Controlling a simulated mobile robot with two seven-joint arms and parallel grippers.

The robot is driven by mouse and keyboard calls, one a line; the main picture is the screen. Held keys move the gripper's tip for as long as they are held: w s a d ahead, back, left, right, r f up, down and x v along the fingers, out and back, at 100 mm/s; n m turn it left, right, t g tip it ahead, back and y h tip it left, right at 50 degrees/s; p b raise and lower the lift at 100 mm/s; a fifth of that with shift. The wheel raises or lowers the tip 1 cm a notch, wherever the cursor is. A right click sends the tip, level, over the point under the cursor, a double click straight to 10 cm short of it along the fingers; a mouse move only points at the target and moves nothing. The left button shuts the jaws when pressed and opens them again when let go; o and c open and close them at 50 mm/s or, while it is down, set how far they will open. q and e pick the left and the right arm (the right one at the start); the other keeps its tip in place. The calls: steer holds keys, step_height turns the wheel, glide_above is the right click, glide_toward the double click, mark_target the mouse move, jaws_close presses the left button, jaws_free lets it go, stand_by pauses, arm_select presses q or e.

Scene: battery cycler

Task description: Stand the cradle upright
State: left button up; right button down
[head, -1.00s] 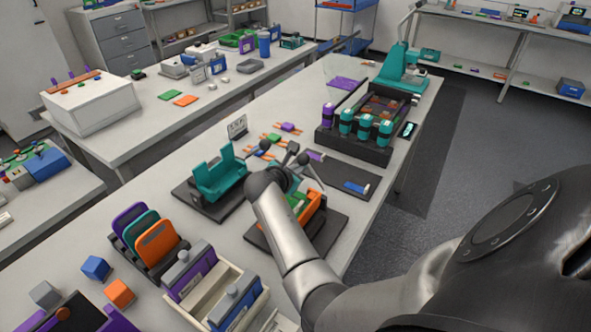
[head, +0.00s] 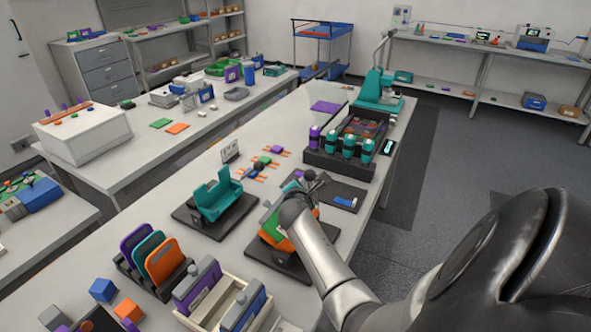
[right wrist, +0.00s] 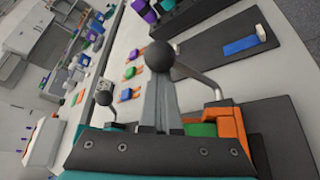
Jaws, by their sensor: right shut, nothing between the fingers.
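A teal cradle (head: 217,198) stands with raised end walls on a black base plate at centre left in the head view. Beside it, an orange cradle (head: 271,241) with green and teal parts sits on a second black plate (head: 292,268), partly hidden by my right arm; I cannot tell its tilt. Its orange side (right wrist: 230,128) shows in the right wrist view, next to a green block (right wrist: 201,130). My right gripper (right wrist: 165,85) is shut and empty, its grey fingers just behind a black ball knob (right wrist: 160,55). Whether they touch is unclear. My left gripper is out of view.
A black rack (head: 340,163) with several teal and purple cylinders stands farther back. A dark mat (head: 325,192) with a blue-and-white piece lies near the table edge. A slotted holder (head: 150,265) and cream trays (head: 215,295) stand in front. Small coloured parts lie behind the teal cradle.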

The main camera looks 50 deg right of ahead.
steer(key=shift+s+d+r+m+t+b, duration=0.25)
steer(key=shift+s+m+t, duration=0.15)
steer(key=shift+s, duration=0.15)
steer(key=shift+s+d+r+m+t+b, duration=0.1)
steer(key=shift+s+d+m+t+b, duration=0.1)
steer(key=shift+s+m+t, duration=0.25)
steer(key=s+d+f+m+t+h+b, duration=0.2)
steer(key=s+m+t+b, duration=0.2)
steer(key=b, duration=0.9)
steer(key=s+m, duration=0.3)
steer(key=shift+s+h, duration=0.3)
steer(key=shift+f+m, duration=0.1)
steer(key=shift+m, duration=0.25)
